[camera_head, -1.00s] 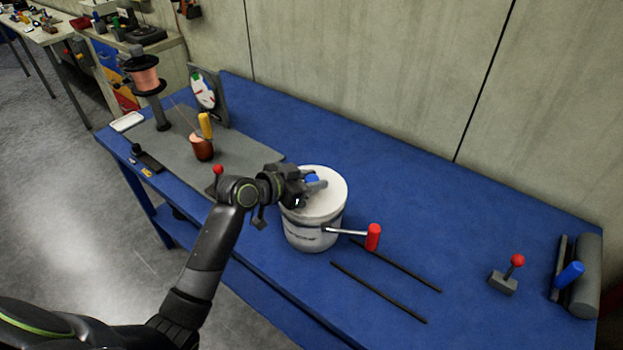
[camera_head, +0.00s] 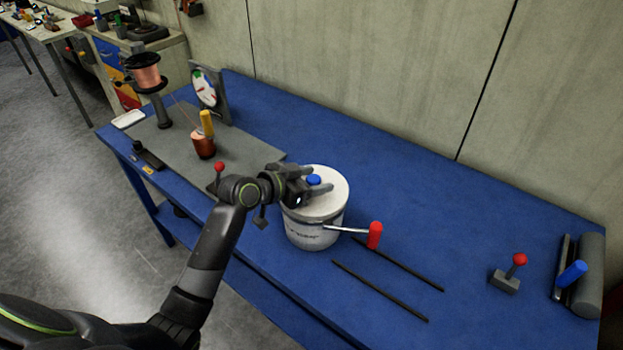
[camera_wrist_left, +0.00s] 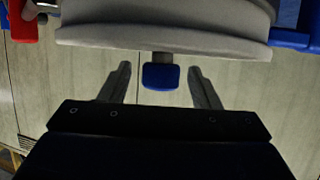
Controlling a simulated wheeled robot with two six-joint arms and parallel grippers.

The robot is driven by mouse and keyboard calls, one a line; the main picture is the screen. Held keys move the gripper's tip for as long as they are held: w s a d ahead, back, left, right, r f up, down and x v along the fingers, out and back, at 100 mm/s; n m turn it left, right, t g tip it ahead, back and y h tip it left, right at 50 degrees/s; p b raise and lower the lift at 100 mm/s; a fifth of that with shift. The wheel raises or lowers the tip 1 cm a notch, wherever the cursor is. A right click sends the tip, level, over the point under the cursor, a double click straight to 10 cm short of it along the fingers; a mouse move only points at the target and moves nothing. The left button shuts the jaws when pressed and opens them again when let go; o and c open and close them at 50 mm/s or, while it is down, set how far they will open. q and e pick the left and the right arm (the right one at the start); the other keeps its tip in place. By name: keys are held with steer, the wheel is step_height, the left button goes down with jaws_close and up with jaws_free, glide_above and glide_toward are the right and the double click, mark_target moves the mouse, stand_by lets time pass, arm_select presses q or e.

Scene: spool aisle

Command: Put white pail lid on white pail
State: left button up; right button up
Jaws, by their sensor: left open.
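The white pail (camera_head: 312,234) stands upright on the blue bench. The white pail lid (camera_head: 335,182) lies flat on its top, covering the opening; I cannot tell whether it is pressed down. The lid's blue knob (camera_head: 313,179) points up. My left gripper (camera_head: 318,187) is just above the lid, open, with its fingers on either side of the knob. In the left wrist view, the knob (camera_wrist_left: 160,77) sits between the two spread fingers (camera_wrist_left: 160,68), with gaps on both sides, below the pale lid (camera_wrist_left: 160,44). My right gripper is not in view.
A red-handled tool (camera_head: 374,235) is beside the pail, and two dark rods (camera_head: 380,291) lie in front. A grey board (camera_head: 240,160) with a copper spool (camera_head: 146,77) and a yellow-handled item (camera_head: 206,123) is at the left. The bench behind the pail is clear.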

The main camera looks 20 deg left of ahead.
arm_select(q)
steer(key=shift+s, duration=0.1)
steer(key=b+v, duration=0.2)
steer(key=v, duration=1.5)
steer(key=shift+s+a+r, duration=0.1)
